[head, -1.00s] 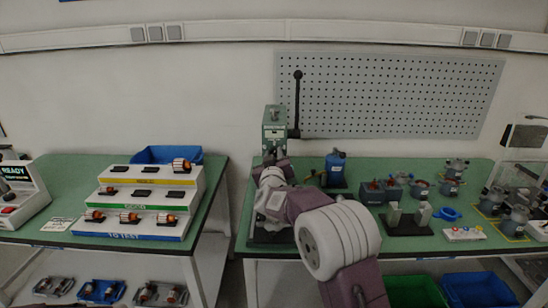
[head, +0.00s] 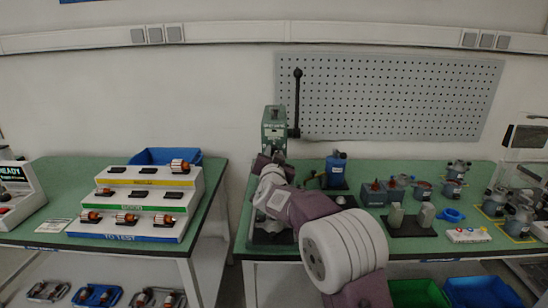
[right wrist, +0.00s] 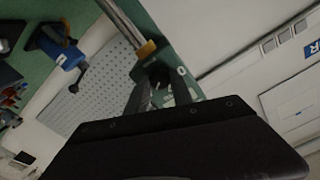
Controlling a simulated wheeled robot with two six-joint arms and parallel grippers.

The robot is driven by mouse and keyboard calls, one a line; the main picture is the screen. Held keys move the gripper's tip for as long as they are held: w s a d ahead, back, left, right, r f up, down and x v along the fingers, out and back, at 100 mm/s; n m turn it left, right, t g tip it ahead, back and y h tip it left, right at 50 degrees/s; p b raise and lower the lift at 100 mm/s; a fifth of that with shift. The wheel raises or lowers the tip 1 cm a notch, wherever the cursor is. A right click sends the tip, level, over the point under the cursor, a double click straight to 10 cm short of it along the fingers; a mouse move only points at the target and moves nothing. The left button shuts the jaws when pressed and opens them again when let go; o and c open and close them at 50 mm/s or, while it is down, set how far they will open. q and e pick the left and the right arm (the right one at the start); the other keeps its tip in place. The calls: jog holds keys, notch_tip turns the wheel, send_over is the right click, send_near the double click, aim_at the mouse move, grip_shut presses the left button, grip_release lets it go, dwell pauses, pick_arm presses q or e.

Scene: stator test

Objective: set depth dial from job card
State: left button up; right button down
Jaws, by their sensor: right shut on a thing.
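The green press (head: 274,130) with a long black lever (head: 297,100) stands at the back left of the right bench. My right arm reaches to its lower front, and in the head view the arm hides the fingertips. In the right wrist view my right gripper (right wrist: 156,92) is shut on a dark round dial (right wrist: 158,74) on the green press body (right wrist: 180,88). The dial's markings cannot be read. A small white card (head: 54,226) lies on the left bench; its print is too small to read. My left gripper is not in view.
A stepped rack (head: 140,203) with several copper-wound parts stands on the left bench, a blue bin (head: 150,156) behind it. A blue device (head: 336,170), grey fixtures and several motor parts occupy the right bench. A gap separates the benches.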

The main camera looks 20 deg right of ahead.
jog(key=shift+m, duration=0.3)
dwell(0.4)
jog(key=c, duration=1.1)
grip_release()
jog(key=v, duration=0.9)
jog(key=shift+b, duration=0.4)
